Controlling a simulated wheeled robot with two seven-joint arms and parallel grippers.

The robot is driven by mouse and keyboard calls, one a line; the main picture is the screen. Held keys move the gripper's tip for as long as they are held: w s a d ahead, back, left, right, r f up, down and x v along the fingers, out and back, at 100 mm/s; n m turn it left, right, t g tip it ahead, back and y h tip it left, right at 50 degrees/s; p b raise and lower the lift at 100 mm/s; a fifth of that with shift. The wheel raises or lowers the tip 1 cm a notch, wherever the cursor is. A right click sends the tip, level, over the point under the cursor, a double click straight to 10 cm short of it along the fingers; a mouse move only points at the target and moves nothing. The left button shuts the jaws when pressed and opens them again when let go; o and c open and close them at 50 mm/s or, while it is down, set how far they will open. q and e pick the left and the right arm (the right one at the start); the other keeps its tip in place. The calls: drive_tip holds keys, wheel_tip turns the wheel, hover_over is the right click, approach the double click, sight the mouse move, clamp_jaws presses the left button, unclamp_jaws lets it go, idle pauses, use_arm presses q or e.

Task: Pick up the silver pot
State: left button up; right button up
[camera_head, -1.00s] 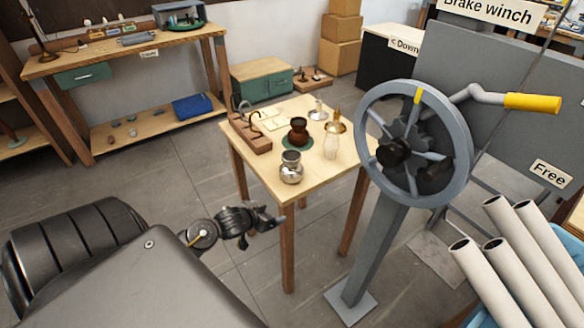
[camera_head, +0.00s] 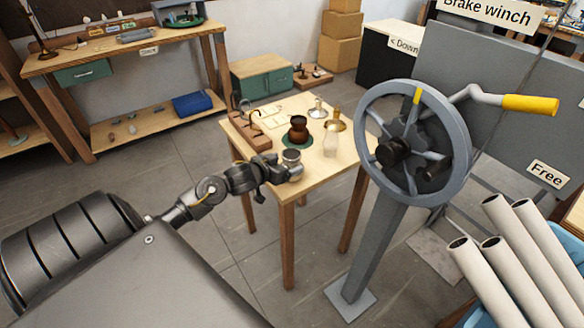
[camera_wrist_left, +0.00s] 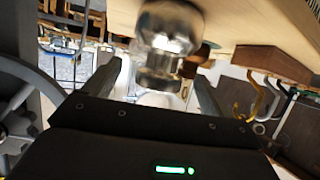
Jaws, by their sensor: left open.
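The silver pot (camera_head: 291,155) stands near the front corner of the small wooden table (camera_head: 318,172). In the head view its lower body is mostly hidden behind my left gripper (camera_head: 286,172). In the left wrist view the shiny silver pot (camera_wrist_left: 165,38) appears upside down and blurred, ahead of my palm between the two finger lines. My left gripper is open, with its fingers at the pot; I cannot tell whether they touch it. My right gripper is not in view.
A dark brown pot (camera_head: 298,130) on a green mat stands just behind the silver one. A glass chimney (camera_head: 331,145), a brass piece (camera_head: 336,124) and a wooden rack (camera_head: 250,132) share the table. The winch wheel (camera_head: 366,140) stands close on the right.

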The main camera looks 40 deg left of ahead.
use_arm(q)
drive_tip(key=shift+w, duration=0.15)
drive_tip(key=p+x, duration=0.1)
drive_tip(key=x, duration=0.4)
drive_tip(key=shift+a+p, duration=0.1)
drive_tip(key=shift+p, duration=0.2)
drive_tip(key=shift+s, duration=0.2)
drive_tip(key=shift+c, duration=0.5)
drive_tip(key=c, duration=1.2)
